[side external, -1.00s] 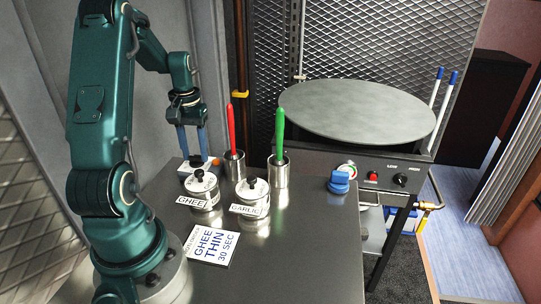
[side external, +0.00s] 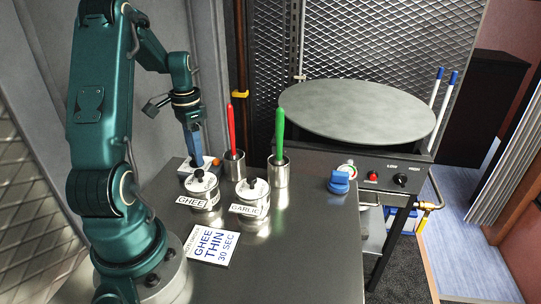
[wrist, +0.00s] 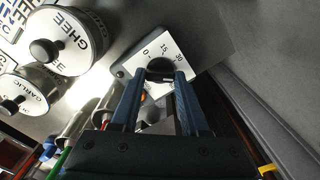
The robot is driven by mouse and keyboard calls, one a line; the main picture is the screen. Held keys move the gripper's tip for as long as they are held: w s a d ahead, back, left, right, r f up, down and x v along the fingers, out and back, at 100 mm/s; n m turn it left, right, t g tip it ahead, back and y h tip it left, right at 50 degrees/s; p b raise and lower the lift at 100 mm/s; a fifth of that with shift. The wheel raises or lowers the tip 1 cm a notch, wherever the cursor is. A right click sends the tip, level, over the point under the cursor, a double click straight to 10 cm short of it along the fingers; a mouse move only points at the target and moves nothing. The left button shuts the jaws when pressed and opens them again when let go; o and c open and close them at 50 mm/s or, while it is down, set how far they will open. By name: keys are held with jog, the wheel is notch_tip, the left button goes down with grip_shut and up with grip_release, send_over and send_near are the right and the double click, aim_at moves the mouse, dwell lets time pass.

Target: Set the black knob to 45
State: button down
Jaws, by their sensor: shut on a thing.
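The black knob (wrist: 160,66) sits on a white dial face (wrist: 191,45) marked 0, 15 and 30. No 45 mark shows; my fingers and the knob cover part of the face. The dial is on a small box (side external: 186,170) behind the ghee pot in the side view. My gripper (wrist: 160,78) points down at the dial with its blue fingers on either side of the knob, shut on it. In the side view my gripper (side external: 197,160) hides the knob. Where the knob's pointer stands cannot be told.
The ghee pot (side external: 202,193) and garlic pot (side external: 251,200) stand close in front. Steel cups with a red brush (side external: 231,130) and a green brush (side external: 280,130) are to the right. A label card (side external: 211,245) lies nearer. A griddle (side external: 358,110) stands beyond the table.

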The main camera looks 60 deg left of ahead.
jog(key=shift+m, duration=0.4)
jog(key=shift+c, duration=2)
grip_release()
jog(key=shift+r, duration=2.6)
